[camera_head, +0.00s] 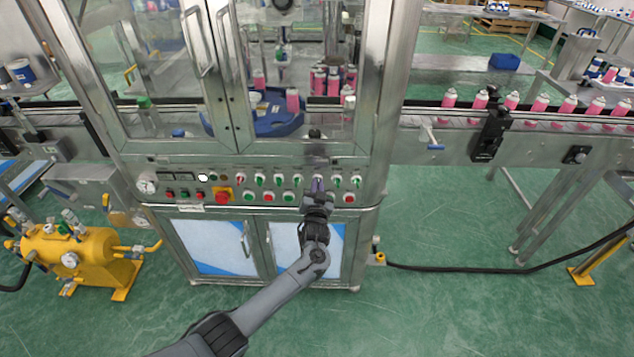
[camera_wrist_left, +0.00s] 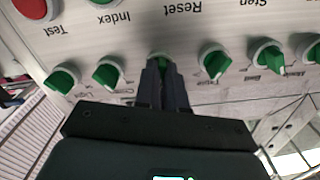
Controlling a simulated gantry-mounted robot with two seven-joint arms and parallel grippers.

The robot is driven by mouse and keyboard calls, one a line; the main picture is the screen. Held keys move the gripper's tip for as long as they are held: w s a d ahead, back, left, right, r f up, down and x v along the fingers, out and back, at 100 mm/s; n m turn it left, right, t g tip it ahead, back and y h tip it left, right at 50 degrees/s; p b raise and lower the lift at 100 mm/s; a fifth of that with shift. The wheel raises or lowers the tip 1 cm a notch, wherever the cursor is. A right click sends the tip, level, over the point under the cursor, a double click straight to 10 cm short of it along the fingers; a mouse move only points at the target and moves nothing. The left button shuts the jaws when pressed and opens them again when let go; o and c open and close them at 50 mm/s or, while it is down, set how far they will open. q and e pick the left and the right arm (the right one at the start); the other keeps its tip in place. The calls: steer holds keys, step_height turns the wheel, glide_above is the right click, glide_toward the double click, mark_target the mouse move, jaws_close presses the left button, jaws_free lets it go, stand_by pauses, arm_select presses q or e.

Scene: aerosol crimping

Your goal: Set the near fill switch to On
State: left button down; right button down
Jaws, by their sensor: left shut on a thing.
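My left gripper (camera_head: 318,187) reaches the control panel (camera_head: 220,172) on the front of the machine. In the left wrist view, my left gripper (camera_wrist_left: 163,75) is shut on a green selector switch (camera_wrist_left: 161,57) in the row of similar knobs. The fingers cover most of this knob, its label and its pointing direction. I cannot read which switch it is. Another green switch (camera_wrist_left: 108,73) sits on one side and a green switch (camera_wrist_left: 214,62) on the other, both apart from the fingers. My right gripper is not in view.
A red button (camera_wrist_left: 30,8) and buttons labelled Test, Index, Reset and Step lie near the held knob. A red emergency stop (camera_head: 222,195) stands out at the panel's left. Glass doors (camera_head: 175,70) rise above. Pink cans (camera_head: 540,103) line the conveyor at right.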

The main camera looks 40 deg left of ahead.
arm_select(q)
steer(key=shift+m+p, duration=0.5)
steer(key=shift+m, duration=0.7)
steer(key=c, duration=1.2)
jaws_free()
steer(key=shift+p+v, duration=1.7)
steer(key=shift+v, duration=3.75)
